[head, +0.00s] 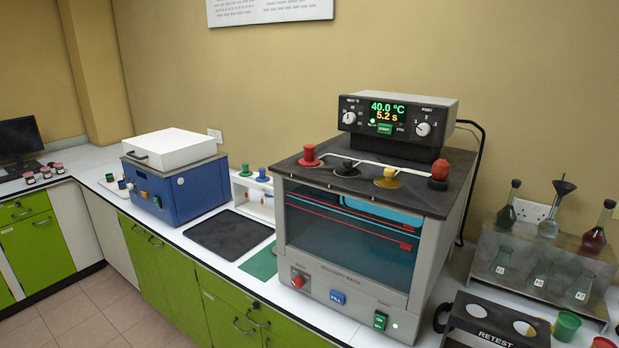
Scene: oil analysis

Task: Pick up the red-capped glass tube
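A red cap (309,154) stands in the left end of the dark top of the viscosity bath (350,255). Its shape matches the green and blue caps in the rack nearby. Any glass below it is hidden by the bath or too unclear to make out behind the front window. A second red, rounder piece (439,171) stands at the right end of the bath top; I cannot tell whether it is a tube cap. A black cap (346,168) and a yellow cap (388,177) sit between them. My gripper is not in view.
A white rack (254,200) holds green- and blue-capped tubes left of the bath. A dark mat (228,233) lies clear beside it. A control box (395,117) rises behind the caps. Right are a flask stand (545,255) and a black RETEST holder (495,325).

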